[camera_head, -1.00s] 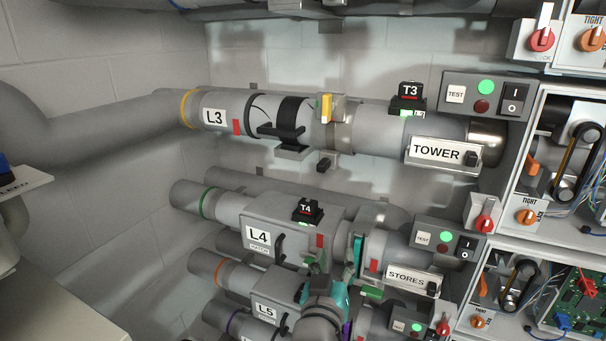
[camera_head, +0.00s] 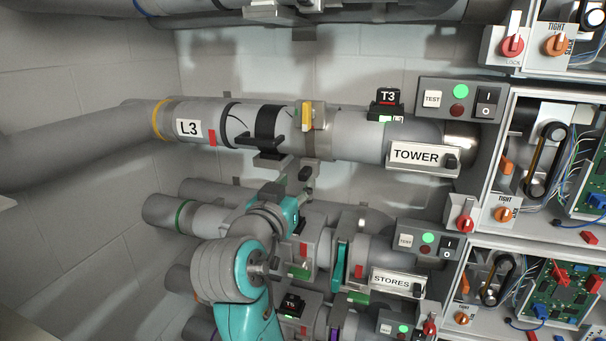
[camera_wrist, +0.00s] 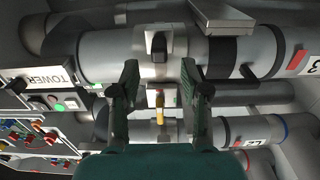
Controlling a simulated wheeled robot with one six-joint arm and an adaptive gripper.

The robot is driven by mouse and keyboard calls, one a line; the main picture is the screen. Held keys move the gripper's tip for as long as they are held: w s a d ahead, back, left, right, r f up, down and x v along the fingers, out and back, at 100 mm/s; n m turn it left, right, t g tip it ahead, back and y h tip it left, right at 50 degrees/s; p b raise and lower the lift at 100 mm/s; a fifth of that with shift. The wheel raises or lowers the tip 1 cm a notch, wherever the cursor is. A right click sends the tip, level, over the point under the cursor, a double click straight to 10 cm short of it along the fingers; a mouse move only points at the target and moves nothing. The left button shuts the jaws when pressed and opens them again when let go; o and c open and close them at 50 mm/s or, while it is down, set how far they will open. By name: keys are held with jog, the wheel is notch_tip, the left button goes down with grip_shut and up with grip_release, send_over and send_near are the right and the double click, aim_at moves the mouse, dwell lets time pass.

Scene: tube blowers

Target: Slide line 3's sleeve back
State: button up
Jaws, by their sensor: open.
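Line 3 is the large grey pipe marked L3 (camera_head: 189,129). Its sleeve section carries a black band with a handle (camera_head: 268,130); the band also shows in the wrist view (camera_wrist: 229,52). To its right is a metal clamp with a yellow latch (camera_head: 307,115), which stands up; a black knob (camera_wrist: 157,45) sits on the clamp's underside. My gripper (camera_wrist: 157,92) is open and empty, its dark fingers spread on either side of the clamp in the wrist view. In the head view my gripper's end is just below line 3, and its fingertips are hard to make out.
The TOWER plate (camera_head: 418,156) and the T3 tag (camera_head: 388,101) are on line 3's right part. Open control boxes (camera_head: 560,150) stand at right. Bare wall is at left.

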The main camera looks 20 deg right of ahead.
aim_at(302, 177)
jog(key=shift+x, duration=3)
jog(key=shift+s, duration=0.1)
grip_shut()
